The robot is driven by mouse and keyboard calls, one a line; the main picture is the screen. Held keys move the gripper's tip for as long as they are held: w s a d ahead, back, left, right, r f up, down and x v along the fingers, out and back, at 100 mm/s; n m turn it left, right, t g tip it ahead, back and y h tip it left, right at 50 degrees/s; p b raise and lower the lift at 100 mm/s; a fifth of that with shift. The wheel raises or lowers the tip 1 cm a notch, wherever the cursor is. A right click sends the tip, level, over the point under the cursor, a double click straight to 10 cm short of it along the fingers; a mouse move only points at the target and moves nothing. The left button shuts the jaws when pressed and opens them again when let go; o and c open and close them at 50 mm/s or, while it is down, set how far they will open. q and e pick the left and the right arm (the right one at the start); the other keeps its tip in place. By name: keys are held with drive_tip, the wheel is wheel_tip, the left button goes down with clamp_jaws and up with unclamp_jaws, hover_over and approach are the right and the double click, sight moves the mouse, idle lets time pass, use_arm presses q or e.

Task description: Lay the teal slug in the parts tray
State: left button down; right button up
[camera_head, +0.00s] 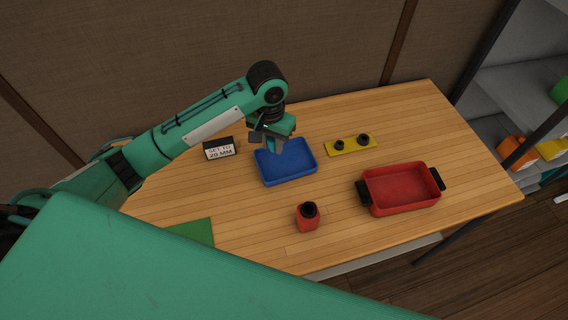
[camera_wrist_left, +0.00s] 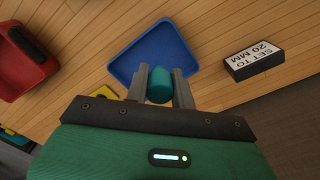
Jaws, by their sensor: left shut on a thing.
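The teal slug (camera_wrist_left: 159,86) is a short cylinder between the two fingers of my left gripper (camera_wrist_left: 161,78) in the wrist view. My left gripper is shut on it. In the head view the left gripper (camera_head: 274,146) hangs over the back left part of a shallow blue tray (camera_head: 296,178). The blue tray also shows behind the slug in the wrist view (camera_wrist_left: 128,65), and its visible floor is bare. The slug is hard to tell from the gripper in the head view. My right gripper is not in view.
A sign reading "SET TO 20 MM" (camera_head: 219,149) stands left of the blue tray. A yellow plate (camera_head: 352,146) with two black pieces lies right of it.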

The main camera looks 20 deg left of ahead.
use_arm(q)
drive_tip(key=w+d+r+m+b, duration=0.1)
drive_tip(key=w+d+r, duration=0.1)
drive_tip(key=w+r, duration=0.45)
drive_tip(key=p, duration=0.2)
hover_over(285, 163)
wheel_tip(285, 163, down, 13)
drive_tip(key=shift+f, duration=0.2)
wheel_tip(285, 163, down, 4)
drive_tip(key=shift+f+p, duration=0.1)
drive_tip(key=shift+p, duration=0.45)
drive_tip(key=shift+w+f, duration=0.1)
drive_tip(key=shift+f, duration=0.3)
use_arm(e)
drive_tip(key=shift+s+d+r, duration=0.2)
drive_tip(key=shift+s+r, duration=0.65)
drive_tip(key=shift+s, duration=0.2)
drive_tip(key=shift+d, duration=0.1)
